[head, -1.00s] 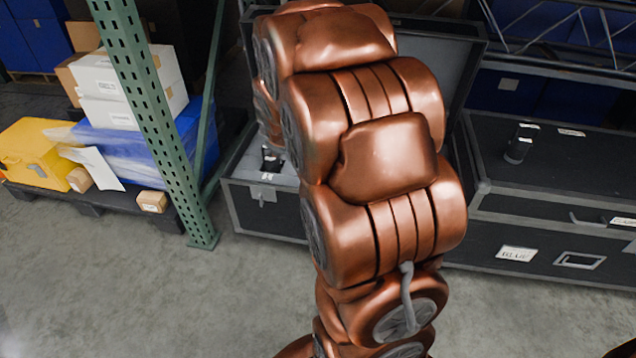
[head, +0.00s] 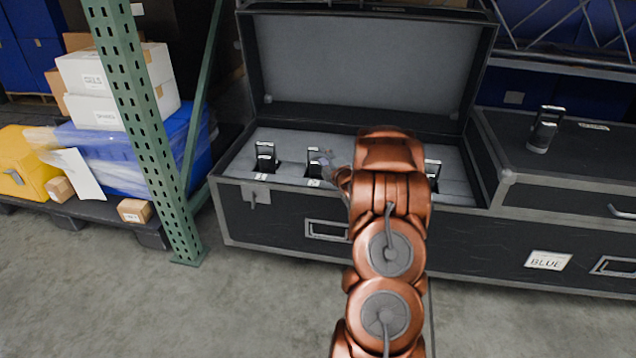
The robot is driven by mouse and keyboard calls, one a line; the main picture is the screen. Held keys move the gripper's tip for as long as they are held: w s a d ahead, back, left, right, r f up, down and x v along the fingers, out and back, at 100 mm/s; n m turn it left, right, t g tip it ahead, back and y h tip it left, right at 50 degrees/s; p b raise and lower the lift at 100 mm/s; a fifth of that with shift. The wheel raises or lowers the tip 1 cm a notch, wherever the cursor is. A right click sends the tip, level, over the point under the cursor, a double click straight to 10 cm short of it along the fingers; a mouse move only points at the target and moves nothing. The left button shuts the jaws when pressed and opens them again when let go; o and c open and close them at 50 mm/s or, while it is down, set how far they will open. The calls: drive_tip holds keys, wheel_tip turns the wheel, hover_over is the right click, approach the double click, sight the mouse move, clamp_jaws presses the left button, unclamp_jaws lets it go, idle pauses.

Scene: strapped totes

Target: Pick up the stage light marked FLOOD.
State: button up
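Several small black stage lights with pale tops stand in slots of the grey foam in an open black case (head: 275,222). One light (head: 265,157) is at the left. A second light (head: 314,168) is to its right, and another light (head: 433,172) shows right of my arm. Small white labels sit in front of the two left lights, too small to read, so I cannot tell which is FLOOD. My gripper (head: 325,160) is at the second light, partly hidden by my arm. I cannot tell whether its fingers touch the light or are shut. My arm hides the foam between.
The case's raised lid (head: 365,65) stands behind the foam. A closed black case (head: 580,165) at the right bears another light (head: 544,130); a label below reads BLUE. A green rack post (head: 150,140) stands left, beside a loaded pallet. The grey floor in front is clear.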

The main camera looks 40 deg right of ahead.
sight(317, 150)
drive_tip(key=shift+s+d+f+t, duration=0.15)
drive_tip(key=shift+d+f, duration=0.05)
drive_tip(key=shift+f, duration=0.15)
drive_tip(key=shift+s+d+f+t, duration=0.1)
drive_tip(key=shift+d+f+t, duration=0.1)
drive_tip(key=shift+f, duration=0.15)
drive_tip(key=b+x, duration=0.1)
drive_tip(key=x, duration=0.2)
drive_tip(key=shift+w+d+f+b, duration=0.15)
drive_tip(key=shift+w+b, duration=0.1)
drive_tip(key=shift+b, duration=0.15)
drive_tip(key=b+x, duration=0.1)
drive_tip(key=x, duration=0.1)
drive_tip(key=shift+w+d+f, duration=0.1)
drive_tip(key=shift+w+d, duration=0.05)
drive_tip(key=shift+w, duration=0.2)
drive_tip(key=shift+w+d+b, duration=0.2)
drive_tip(key=shift+w+b, duration=0.1)
drive_tip(key=shift+w, duration=0.35)
clamp_jaws()
